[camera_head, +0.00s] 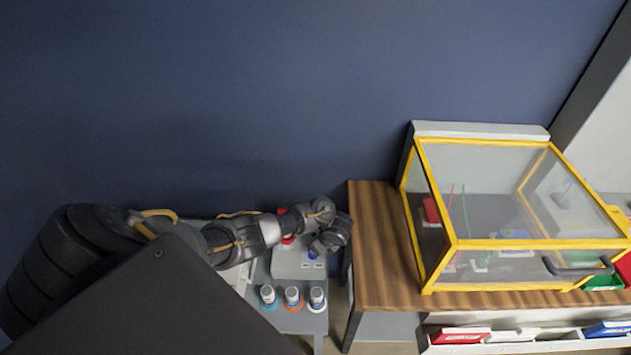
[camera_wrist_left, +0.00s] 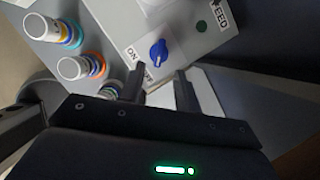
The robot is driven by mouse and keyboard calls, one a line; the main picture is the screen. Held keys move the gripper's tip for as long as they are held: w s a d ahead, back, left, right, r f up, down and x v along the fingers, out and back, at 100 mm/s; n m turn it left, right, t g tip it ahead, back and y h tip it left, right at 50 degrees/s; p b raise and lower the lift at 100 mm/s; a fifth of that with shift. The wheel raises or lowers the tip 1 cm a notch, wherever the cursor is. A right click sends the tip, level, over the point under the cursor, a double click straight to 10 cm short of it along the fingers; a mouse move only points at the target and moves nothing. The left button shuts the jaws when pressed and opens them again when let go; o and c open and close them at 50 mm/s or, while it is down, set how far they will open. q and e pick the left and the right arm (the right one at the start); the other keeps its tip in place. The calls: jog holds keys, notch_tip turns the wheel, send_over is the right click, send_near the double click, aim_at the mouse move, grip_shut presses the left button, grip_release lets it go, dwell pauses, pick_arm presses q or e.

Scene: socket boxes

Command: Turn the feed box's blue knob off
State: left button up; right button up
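The feed box (camera_head: 290,265) is a light grey box on the small grey stand at the left. In the left wrist view its sloping face (camera_wrist_left: 190,45) carries a "FEED" label, a dark green spot and the blue knob (camera_wrist_left: 158,52). An "ON" label sits beside the knob; a second label is partly hidden by a finger. The knob has a pale mark, but its exact setting is unclear. My left gripper (camera_wrist_left: 160,88) is open, its two fingers apart just short of the knob, with nothing between them. In the head view it hangs over the box (camera_head: 328,242). My right gripper is not in view.
Several white-capped bottles with coloured rings (camera_head: 292,297) stand in front of the box. A red part (camera_head: 287,238) shows behind it. To the right is a wooden table (camera_head: 378,235) with a yellow-framed clear case (camera_head: 455,243). A dark blue wall is behind.

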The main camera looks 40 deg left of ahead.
pick_arm(q)
jog(key=p+v, duration=0.1)
jog(key=v, duration=0.3)
jog(key=shift+f, duration=0.1)
dwell(0.5)
